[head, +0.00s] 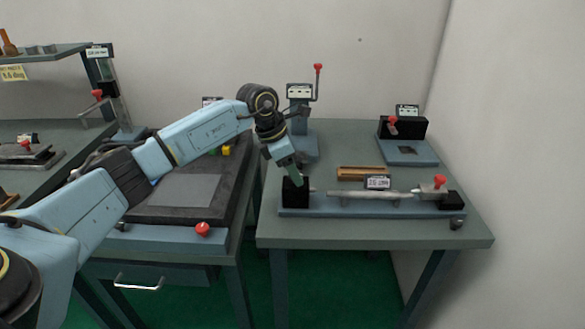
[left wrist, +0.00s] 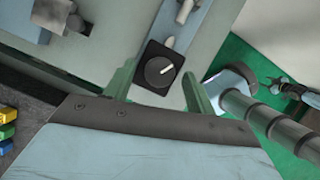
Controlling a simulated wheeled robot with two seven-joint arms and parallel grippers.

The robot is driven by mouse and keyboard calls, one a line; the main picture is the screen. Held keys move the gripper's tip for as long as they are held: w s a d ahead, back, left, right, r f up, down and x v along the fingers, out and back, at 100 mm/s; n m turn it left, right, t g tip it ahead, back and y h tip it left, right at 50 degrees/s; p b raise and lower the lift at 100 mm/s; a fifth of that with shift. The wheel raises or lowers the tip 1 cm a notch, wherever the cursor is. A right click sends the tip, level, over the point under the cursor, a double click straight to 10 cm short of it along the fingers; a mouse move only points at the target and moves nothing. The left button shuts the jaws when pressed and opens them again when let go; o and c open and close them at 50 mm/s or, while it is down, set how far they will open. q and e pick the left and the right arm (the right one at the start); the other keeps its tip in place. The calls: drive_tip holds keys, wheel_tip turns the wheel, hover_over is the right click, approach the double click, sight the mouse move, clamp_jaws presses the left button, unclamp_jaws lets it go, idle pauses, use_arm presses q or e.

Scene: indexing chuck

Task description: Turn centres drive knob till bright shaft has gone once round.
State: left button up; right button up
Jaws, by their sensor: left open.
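The centres (head: 360,211) are a long blue base on the right-hand bench, with a black headstock block (head: 295,192) at its left end. The bright shaft (head: 370,195) lies level along the base towards a tailstock with a red knob (head: 440,181). In the left wrist view the drive knob (left wrist: 159,71) is a round dark dial with a white line, on a black square face. My left gripper (left wrist: 159,74) is open, its green fingers apart on either side of the black block in that view. In the head view it (head: 290,173) points down at the headstock. I cannot tell whether it touches. My right gripper is not in view.
A small label (head: 377,183) and a wooden piece (head: 362,173) lie behind the shaft. A post with a red-tipped lever (head: 318,68) stands at the back. A blue-based fixture (head: 407,152) is at the back right. The bench front (head: 360,233) is mostly clear.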

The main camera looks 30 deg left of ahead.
use_arm(q)
drive_tip(key=shift+f, duration=0.1)
drive_tip(key=c, duration=1)
drive_tip(key=shift+o, duration=0.2)
drive_tip(key=shift+n, duration=0.3)
